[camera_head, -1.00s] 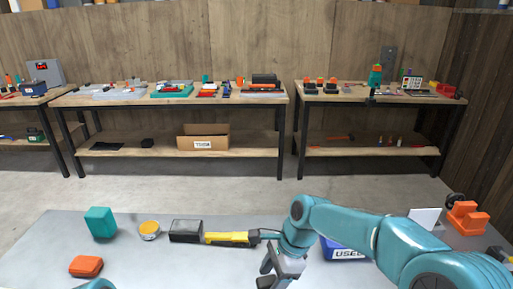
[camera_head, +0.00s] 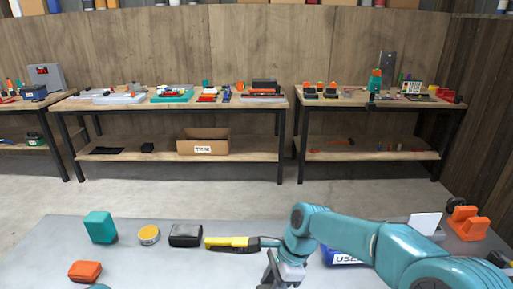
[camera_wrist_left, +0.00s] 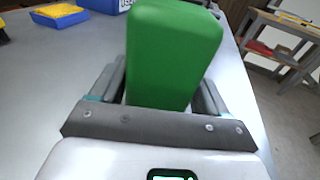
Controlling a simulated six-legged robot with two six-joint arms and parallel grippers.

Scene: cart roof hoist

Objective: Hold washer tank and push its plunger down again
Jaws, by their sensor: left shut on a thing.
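In the left wrist view, a green, round-edged block-like body (camera_wrist_left: 172,55) stands between the fingers of my left gripper (camera_wrist_left: 160,95), which is shut on it. It seems to be the washer tank. No plunger shows on it; its upper end reaches the top edge of the view. My right gripper (camera_head: 275,281) hangs over the near table at the bottom edge. Its fingertips are cut off, so its opening cannot be told.
On the grey near table (camera_head: 190,270) are a teal block (camera_head: 100,227), an orange block (camera_head: 85,271), a round yellow-topped tin (camera_head: 149,235), a black box (camera_head: 185,235) and a yellow-black tool (camera_head: 232,244). A blue "USED" bin (camera_head: 338,257) is partly behind my right arm. Workbenches stand behind.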

